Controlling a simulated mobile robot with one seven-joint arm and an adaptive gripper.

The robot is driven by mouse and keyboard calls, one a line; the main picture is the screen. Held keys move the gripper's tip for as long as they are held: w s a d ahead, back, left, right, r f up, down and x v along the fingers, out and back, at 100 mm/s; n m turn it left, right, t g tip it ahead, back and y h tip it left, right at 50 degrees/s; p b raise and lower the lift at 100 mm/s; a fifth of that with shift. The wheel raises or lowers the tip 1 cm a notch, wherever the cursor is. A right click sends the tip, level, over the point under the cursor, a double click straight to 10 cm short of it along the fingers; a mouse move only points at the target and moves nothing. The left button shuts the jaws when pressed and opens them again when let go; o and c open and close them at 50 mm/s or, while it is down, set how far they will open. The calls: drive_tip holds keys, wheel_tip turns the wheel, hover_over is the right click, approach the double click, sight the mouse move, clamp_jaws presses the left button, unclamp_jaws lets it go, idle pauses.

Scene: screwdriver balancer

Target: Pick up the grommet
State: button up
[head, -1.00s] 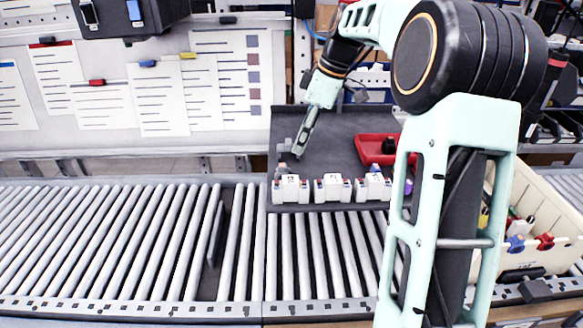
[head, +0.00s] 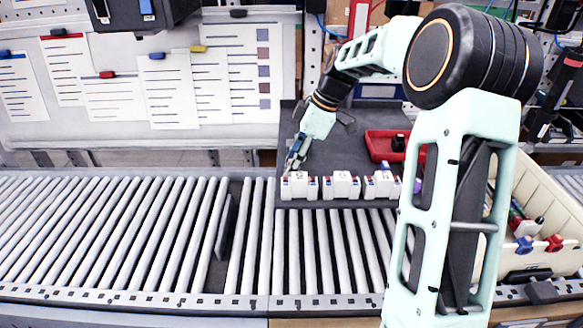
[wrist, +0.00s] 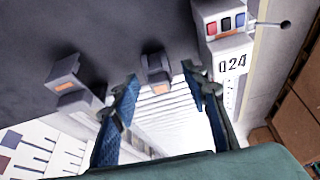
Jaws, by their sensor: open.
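My gripper (head: 293,157) is low over the left front part of the dark tray (head: 345,120), behind the leftmost white block. In the wrist view my gripper (wrist: 160,76) is open, with its two blue-padded fingers apart. A small grey piece with an orange patch (wrist: 157,71) shows between the fingertips, untouched as far as I can see. A second grey piece with an orange patch (wrist: 75,77) is outside the left finger. I cannot tell for sure which piece is the grommet. In the head view my gripper hides this spot.
White blocks stand along the tray's front edge: left (head: 299,186), middle (head: 341,186) and right (head: 382,186). The left one, marked 024 (wrist: 226,55), is near the right finger. A red bin (head: 383,140) is on the tray. A cream bin (head: 545,195) stands right. Rollers (head: 110,235) run in front.

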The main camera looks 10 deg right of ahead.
drive_tip(key=shift+a+f, duration=0.15)
drive_tip(key=shift+f, duration=0.4)
drive_tip(key=c, duration=1.1)
drive_tip(key=shift+r, duration=0.1)
